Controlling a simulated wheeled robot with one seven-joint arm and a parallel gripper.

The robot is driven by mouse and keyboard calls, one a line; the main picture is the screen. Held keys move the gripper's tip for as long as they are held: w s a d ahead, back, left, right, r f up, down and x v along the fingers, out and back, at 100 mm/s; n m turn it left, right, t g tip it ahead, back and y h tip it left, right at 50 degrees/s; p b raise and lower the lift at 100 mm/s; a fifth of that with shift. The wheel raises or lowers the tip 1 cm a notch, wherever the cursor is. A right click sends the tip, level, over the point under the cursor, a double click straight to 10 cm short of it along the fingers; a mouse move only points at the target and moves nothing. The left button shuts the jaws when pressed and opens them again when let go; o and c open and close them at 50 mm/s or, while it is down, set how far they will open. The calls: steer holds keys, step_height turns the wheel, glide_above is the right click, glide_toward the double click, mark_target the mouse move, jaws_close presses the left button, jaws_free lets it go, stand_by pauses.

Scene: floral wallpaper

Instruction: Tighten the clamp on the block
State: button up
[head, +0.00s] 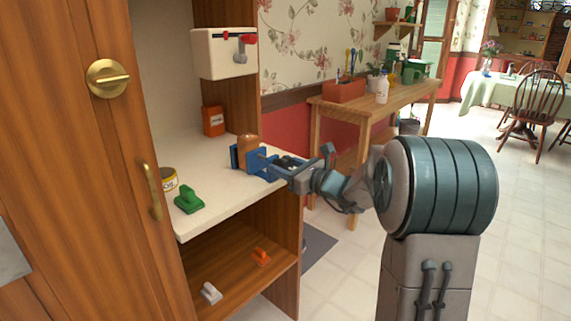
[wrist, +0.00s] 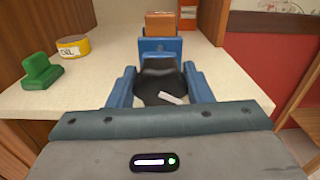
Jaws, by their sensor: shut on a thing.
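A blue clamp (head: 252,161) stands on the pale shelf top of the cabinet (head: 217,184), near its right side. A brown wooden block (head: 247,144) sits between the clamp's jaws; I cannot tell how firmly they press on it. In the wrist view the blue clamp (wrist: 165,50) is straight ahead, with the block (wrist: 160,20) behind its near jaw. My gripper (head: 281,168) reaches the clamp from the right. In the wrist view my gripper's blue fingers (wrist: 160,88) are on both sides of a dark round handle (wrist: 160,84) with a white mark, shut on it.
A green object (head: 188,200) and a yellow oil tin (head: 168,181) stand left on the shelf top. The lower shelf holds an orange object (head: 261,257) and a white one (head: 211,293). A wooden table (head: 366,105) stands behind.

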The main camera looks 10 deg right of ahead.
steer(key=shift+d, duration=0.1)
steer(key=o, duration=1)
steer(key=p+v, duration=0.1)
steer(key=v, duration=1.2)
steer(key=shift+s+d, duration=0.25)
steer(key=shift+s, duration=0.05)
